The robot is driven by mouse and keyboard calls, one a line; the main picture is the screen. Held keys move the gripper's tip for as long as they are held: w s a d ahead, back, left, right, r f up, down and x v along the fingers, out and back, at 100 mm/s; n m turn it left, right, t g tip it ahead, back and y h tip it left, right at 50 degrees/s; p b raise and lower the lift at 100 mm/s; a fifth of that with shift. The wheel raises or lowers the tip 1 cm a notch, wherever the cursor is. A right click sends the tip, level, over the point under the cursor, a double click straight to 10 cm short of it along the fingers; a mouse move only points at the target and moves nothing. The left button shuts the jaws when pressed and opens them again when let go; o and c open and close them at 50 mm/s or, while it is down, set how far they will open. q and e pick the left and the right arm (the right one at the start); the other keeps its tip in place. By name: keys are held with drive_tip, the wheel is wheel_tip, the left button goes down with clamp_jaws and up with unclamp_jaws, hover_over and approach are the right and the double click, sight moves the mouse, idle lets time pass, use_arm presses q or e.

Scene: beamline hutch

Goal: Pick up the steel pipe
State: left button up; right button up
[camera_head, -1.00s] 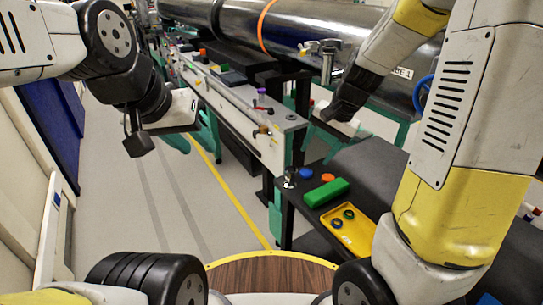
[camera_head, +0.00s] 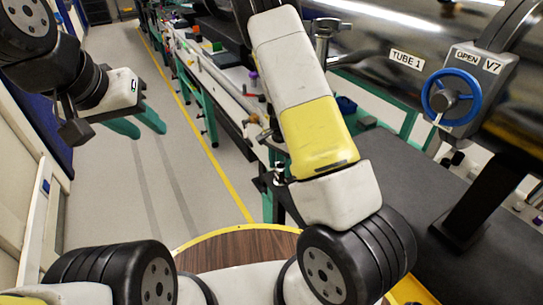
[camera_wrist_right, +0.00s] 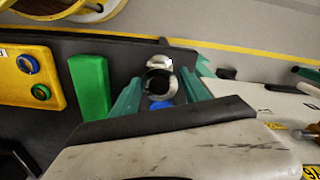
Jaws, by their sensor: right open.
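The steel pipe (camera_wrist_right: 159,84) is a short shiny piece with a dark round opening, seen end-on in the right wrist view on the black tabletop. My right gripper (camera_wrist_right: 159,82) is open, its two green fingers either side of the pipe in that view. I cannot tell how far below the fingertips the pipe is, or whether they touch it. In the head view a small shiny piece (camera_head: 279,172), probably the pipe, shows beside my right arm, which hides most of the right gripper. My left gripper (camera_head: 142,120) is open and empty over the floor at left.
A green block (camera_wrist_right: 90,87) lies beside the pipe, with a yellow tray (camera_wrist_right: 14,85) holding round parts farther left. A blue disc (camera_wrist_right: 161,104) is close to the pipe. The left floor is clear.

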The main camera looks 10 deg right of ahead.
sight(280, 174)
wheel_tip(280, 174, down, 5)
drive_tip(key=shift+r, duration=0.2)
drive_tip(key=shift+c, duration=0.2)
clamp_jaws()
drive_tip(key=shift+r, duration=0.15)
drive_tip(key=shift+r, duration=0.65)
wheel_tip(280, 174, up, 2)
drive_tip(key=shift+r, duration=0.2)
drive_tip(key=s+a, duration=0.2)
drive_tip(key=s, duration=0.5)
drive_tip(key=s+a+r, duration=0.1)
drive_tip(key=s+a, duration=0.2)
drive_tip(key=s, duration=0.5)
drive_tip(key=shift+a, duration=0.3)
